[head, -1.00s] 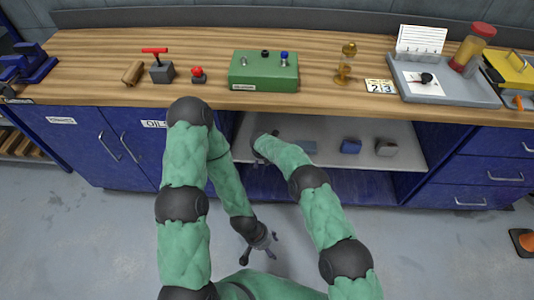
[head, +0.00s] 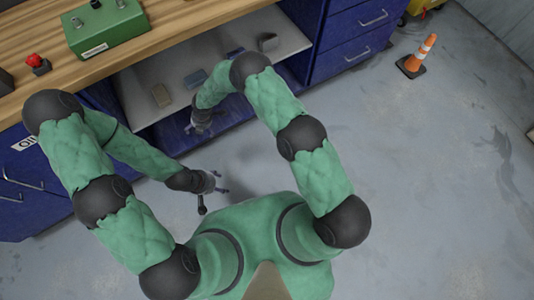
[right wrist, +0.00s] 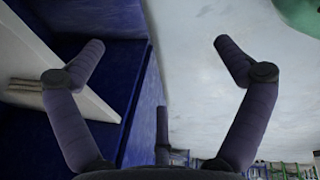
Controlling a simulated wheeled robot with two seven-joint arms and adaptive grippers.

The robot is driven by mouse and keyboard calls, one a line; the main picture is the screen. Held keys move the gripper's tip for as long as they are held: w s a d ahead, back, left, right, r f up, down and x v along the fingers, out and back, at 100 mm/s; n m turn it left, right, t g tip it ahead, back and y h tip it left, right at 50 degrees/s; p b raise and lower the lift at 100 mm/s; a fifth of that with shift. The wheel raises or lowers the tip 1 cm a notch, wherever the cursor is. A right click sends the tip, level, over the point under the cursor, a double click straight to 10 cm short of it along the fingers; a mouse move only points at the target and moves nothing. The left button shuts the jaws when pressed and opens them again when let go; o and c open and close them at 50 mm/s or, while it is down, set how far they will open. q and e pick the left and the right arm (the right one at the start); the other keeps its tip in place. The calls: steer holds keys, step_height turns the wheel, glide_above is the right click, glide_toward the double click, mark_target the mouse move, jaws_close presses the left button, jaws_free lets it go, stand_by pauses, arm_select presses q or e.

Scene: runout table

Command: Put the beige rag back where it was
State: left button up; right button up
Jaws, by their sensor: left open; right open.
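My left gripper (head: 213,191) is open and empty over the floor.
Blue drawers (head: 350,50) stand to the right. The worktop holds a green box (head: 105,27). An orange cone (head: 418,56) stands on open floor.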

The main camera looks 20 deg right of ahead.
steer(key=s+d+r+m, duration=0.2)
steer(key=s+d+m, duration=0.8)
steer(key=s+m, duration=0.4)
steer(key=s+d+r+m+g+y, duration=0.1)
steer(key=s+d+r+m, duration=0.1)
steer(key=s+d+m, duration=0.9)
steer(key=s+m, duration=0.2)
steer(key=m, duration=0.1)
steer(key=shift+s+d+r, duration=0.2)
steer(key=shift+s+r, duration=0.15)
steer(key=shift+s, duration=0.05)
